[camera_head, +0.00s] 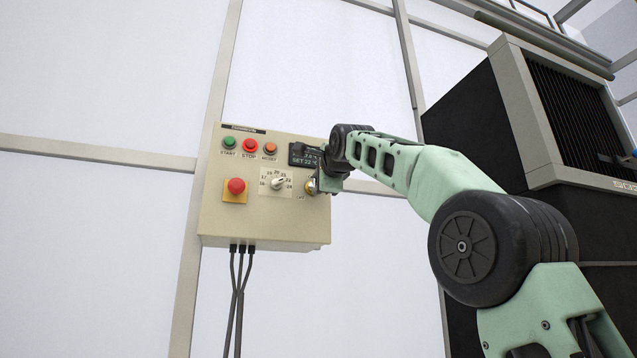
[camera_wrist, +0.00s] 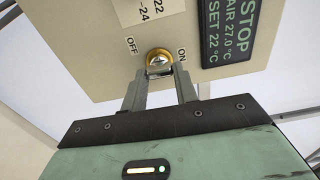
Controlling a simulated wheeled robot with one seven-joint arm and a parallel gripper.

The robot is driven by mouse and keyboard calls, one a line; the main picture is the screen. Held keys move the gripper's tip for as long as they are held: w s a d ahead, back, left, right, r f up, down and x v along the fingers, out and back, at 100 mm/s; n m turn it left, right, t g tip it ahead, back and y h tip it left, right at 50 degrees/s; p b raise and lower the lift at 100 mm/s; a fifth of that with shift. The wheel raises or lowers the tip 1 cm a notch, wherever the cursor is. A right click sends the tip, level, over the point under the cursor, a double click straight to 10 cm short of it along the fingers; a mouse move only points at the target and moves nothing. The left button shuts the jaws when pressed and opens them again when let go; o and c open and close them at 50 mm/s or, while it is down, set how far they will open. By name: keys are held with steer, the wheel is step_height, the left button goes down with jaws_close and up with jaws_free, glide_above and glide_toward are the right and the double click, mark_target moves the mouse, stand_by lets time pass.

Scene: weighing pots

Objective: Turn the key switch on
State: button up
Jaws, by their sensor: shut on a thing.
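The key switch (camera_wrist: 159,58) has a brass collar and sits on the beige control box (camera_head: 225,212), between the printed words OFF and ON in the wrist view. My gripper (camera_wrist: 160,75) is at the switch, its two fingers on either side of the small key and shut on it. The fingertips partly hide the key, so I cannot tell its exact angle. In the head view the brass collar (camera_head: 310,187) shows at the box's right side, with my gripper (camera_head: 316,184) in front of it.
The box also has green, red and orange buttons, a red emergency stop (camera_head: 236,186) on yellow, a dial (camera_head: 278,183) and a display (camera_wrist: 228,32) reading AIR 27.0 and SET 22 °C. Cables (camera_head: 239,280) hang below. A dark vented unit (camera_head: 540,130) stands right.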

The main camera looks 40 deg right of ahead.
steer(key=o, duration=1)
steer(key=b+v, duration=0.7)
steer(key=v, duration=1)
steer(key=shift+s, duration=0.25)
